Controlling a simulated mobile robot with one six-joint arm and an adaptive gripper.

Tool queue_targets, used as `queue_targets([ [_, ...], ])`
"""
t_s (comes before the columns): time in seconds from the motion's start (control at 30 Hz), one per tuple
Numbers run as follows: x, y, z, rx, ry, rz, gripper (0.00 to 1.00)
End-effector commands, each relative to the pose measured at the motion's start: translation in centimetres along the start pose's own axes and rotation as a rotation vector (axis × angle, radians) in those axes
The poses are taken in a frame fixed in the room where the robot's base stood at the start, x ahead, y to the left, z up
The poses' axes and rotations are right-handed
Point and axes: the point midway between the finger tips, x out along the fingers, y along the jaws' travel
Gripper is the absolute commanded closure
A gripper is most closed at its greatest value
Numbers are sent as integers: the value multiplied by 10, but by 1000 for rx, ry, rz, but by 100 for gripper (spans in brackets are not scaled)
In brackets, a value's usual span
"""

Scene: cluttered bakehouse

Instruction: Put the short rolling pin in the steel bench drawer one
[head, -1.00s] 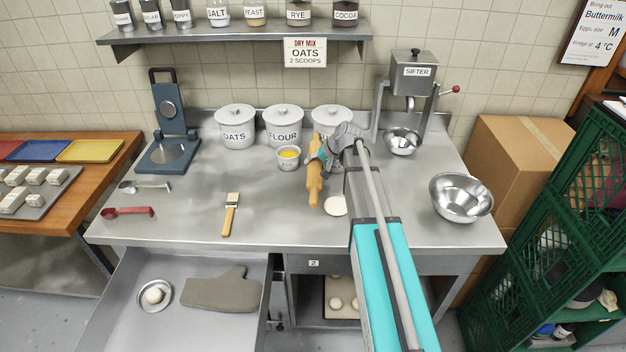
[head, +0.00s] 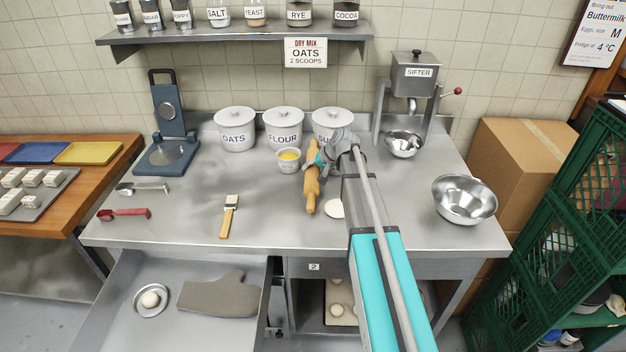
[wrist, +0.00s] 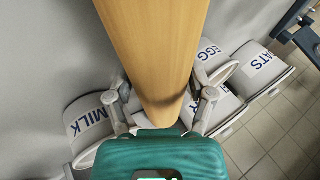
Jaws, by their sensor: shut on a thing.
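The wooden rolling pin (head: 312,188) is above the right middle of the steel bench in the head view, its long axis running toward the bench front. My gripper (head: 322,161) is shut on it from the right. In the wrist view the pin's pale wooden body (wrist: 155,50) fills the middle, between the fingers of my gripper (wrist: 165,105). An open drawer (head: 180,320) juts out at the bench's lower left. It holds a grey oven mitt (head: 219,295) and a small round dish (head: 151,299) with a pale ball. I cannot read a number on this drawer.
The bench front is mostly clear.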

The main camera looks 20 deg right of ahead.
Motion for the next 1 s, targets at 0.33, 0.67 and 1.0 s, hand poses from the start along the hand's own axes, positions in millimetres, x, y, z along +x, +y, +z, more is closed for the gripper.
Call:
queue_targets([
  [0.33,17,11,5,0,1,-1,92],
  [0.67,16,11,5,1,1,-1,92],
  [1.0,19,14,6,1,0,1,8],
])
